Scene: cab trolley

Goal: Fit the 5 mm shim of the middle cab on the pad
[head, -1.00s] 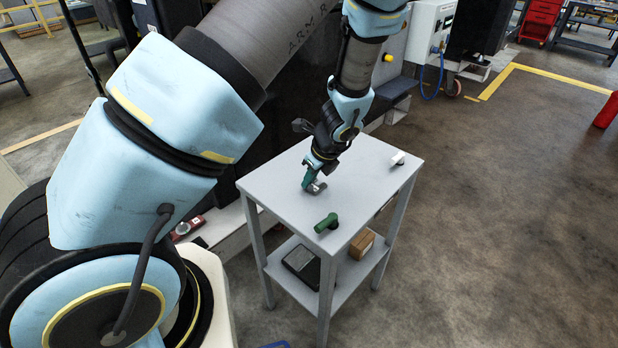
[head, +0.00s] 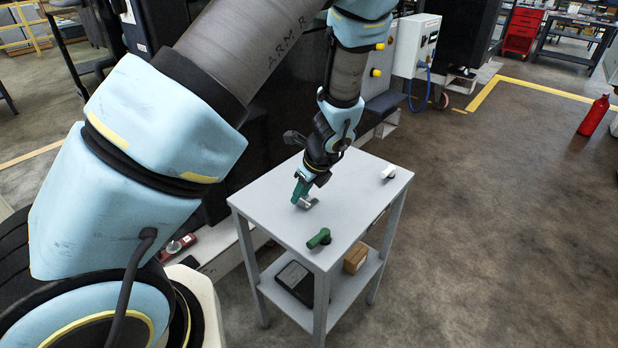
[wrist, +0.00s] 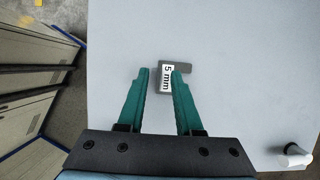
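The grey shim (wrist: 187,66) lies on the light grey trolley top (wrist: 230,110), with a white "5 mm" label facing up. It also shows in the head view as a small grey piece (head: 309,204). My gripper (wrist: 160,70) has its two green fingers apart, pointing down at the top. The labelled part lies between the fingertips, close to the right finger, with a clear gap to the left one. In the head view my gripper (head: 301,198) is right at the shim. I cannot make out the pad.
A green-handled piece (head: 319,238) lies near the trolley's front edge. A white piece (head: 389,172) lies at its right edge. The lower shelf holds a dark case (head: 295,283) and a brown box (head: 356,257). A dark machine stands behind the trolley. Open floor lies right.

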